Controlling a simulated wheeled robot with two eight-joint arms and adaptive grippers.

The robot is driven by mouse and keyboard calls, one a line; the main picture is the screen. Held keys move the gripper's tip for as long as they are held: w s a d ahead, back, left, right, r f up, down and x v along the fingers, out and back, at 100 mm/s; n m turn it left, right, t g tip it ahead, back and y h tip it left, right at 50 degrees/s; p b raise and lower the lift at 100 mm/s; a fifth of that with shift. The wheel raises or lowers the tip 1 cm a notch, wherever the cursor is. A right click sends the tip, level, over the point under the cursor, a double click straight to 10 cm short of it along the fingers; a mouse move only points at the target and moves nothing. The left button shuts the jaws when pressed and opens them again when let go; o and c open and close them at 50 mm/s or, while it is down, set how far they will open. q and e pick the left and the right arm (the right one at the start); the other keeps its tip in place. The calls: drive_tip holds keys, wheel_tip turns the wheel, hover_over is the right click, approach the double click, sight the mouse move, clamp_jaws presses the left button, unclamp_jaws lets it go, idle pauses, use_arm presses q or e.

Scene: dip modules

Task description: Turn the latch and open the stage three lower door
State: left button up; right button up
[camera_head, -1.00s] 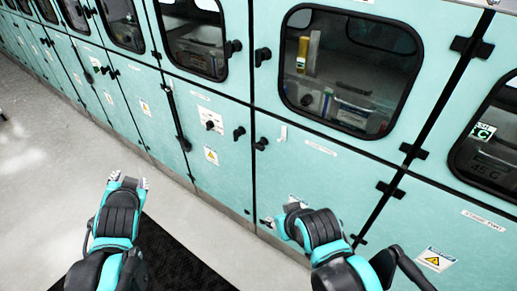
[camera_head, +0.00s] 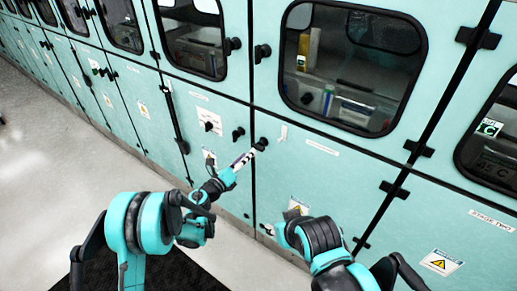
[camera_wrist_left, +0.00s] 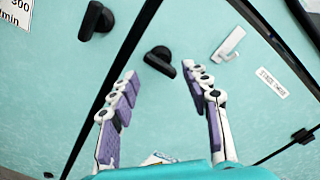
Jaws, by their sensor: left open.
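The lower door (camera_head: 335,180) is a pale teal panel with a small white label, which reads roughly "stage three" in the left wrist view (camera_wrist_left: 271,83). Its black latch (camera_head: 261,143) sits near the upper left corner. In the left wrist view the latch (camera_wrist_left: 160,61) is tilted and lies between and just beyond my fingertips. My left gripper (camera_head: 254,150) is open, with its fingers (camera_wrist_left: 160,72) on either side of the latch; contact is not clear. The door looks shut. My right gripper (camera_head: 276,231) is low in front of this door, its fingers mostly hidden.
A white hook-like piece (camera_wrist_left: 228,44) is right of the latch. Another black latch (camera_head: 238,132) is on the neighbouring door to the left. A windowed upper door (camera_head: 440,60) is above. A dark mat (camera_head: 170,270) lies on the floor, which is clear at left.

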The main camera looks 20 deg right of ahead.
sight(257, 147)
use_arm(q)
drive_tip(key=shift+d+f, duration=0.35)
drive_tip(key=shift+f, duration=0.05)
drive_tip(key=b+x, duration=0.1)
drive_tip(key=x, duration=0.5)
drive_tip(key=shift+d+b, duration=0.1)
drive_tip(key=shift+b, duration=0.25)
drive_tip(key=shift+w+d, duration=0.4)
drive_tip(key=shift+d, duration=0.05)
drive_tip(key=shift+r, duration=0.1)
clamp_jaws()
